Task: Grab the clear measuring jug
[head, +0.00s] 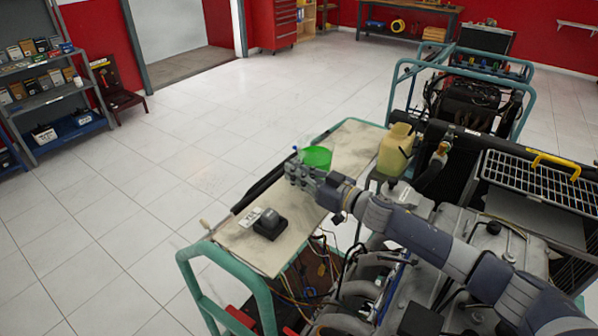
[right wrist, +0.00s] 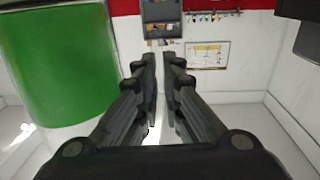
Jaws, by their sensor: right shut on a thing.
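The clear measuring jug (head: 316,157) looks bright green inside, as if it holds green liquid, and is upright at the left edge of the beige worktop. In the right wrist view the jug (right wrist: 62,62) fills the left side, with a pale clear margin around the green. My right gripper (head: 302,173) is in front of the jug, partly covering it. In the wrist view its fingers (right wrist: 161,75) are nearly together beside the jug, shut on it; the gripped part is hard to make out. I cannot tell whether the jug touches the worktop. My left gripper is not in view.
The beige worktop (head: 352,147) on the green-framed engine trainer has a dark grey box (head: 270,224) with a white label at its near end. A yellowish canister (head: 396,150) stands right of the jug. Engine parts crowd the right. The floor left is clear.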

